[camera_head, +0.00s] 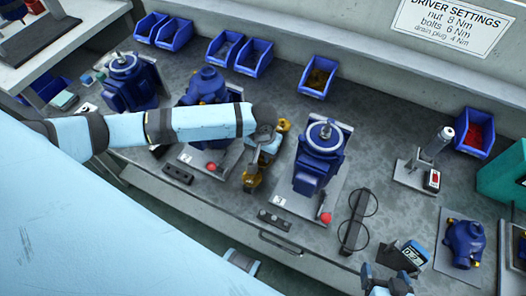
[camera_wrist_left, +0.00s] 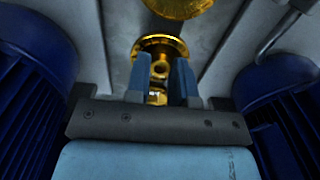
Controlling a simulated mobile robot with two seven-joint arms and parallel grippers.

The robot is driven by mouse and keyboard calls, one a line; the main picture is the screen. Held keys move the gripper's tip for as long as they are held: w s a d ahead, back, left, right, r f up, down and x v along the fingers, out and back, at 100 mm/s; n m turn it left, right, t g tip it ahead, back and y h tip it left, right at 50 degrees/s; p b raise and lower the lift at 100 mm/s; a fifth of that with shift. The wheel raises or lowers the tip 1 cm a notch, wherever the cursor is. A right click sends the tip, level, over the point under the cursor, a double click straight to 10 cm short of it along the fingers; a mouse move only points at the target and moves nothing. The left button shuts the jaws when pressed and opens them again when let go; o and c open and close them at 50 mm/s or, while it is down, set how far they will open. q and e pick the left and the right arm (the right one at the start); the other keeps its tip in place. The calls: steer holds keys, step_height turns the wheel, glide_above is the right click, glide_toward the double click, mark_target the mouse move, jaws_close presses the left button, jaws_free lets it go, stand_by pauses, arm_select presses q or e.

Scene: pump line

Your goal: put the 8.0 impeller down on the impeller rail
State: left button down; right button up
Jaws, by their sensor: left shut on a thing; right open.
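My left gripper (camera_head: 264,143) is over the bench between two blue pumps. Its fingers (camera_wrist_left: 174,82) are shut on a brass impeller (camera_wrist_left: 160,46), seen in the left wrist view with its flange beyond the fingertips. I can read no 8.0 mark on it. A second brass round part (camera_wrist_left: 180,7) lies just beyond it. In the head view brass shows on both sides of the gripper, behind it (camera_head: 284,126) and in front (camera_head: 249,183); the arm hides much there. I cannot clearly make out the impeller rail. My right gripper (camera_head: 386,284) is open at the bottom edge.
A blue pump (camera_head: 318,158) stands right of my left gripper, another (camera_head: 206,86) to its left. Blue bins (camera_head: 318,77) line the back. Bare bench (camera_head: 385,135) shows at the right.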

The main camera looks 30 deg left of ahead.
steer(key=shift+f, duration=0.1)
arm_select(q)
steer(key=c, duration=0.9)
jaws_free()
arm_select(e)
steer(key=shift+s+f, duration=0.1)
steer(key=shift+r, duration=0.2)
arm_select(q)
steer(key=shift+r, duration=0.2)
arm_select(e)
steer(key=shift+r, duration=0.2)
arm_select(q)
step_height(320, 180, up, 5)
steer(key=p, duration=0.6)
step_height(320, 180, up, 4)
steer(key=p, duration=0.4)
steer(key=shift+f, duration=0.2)
arm_select(e)
step_height(320, 180, up, 9)
steer(key=shift+d, duration=0.25)
steer(key=shift+s+f, duration=0.2)
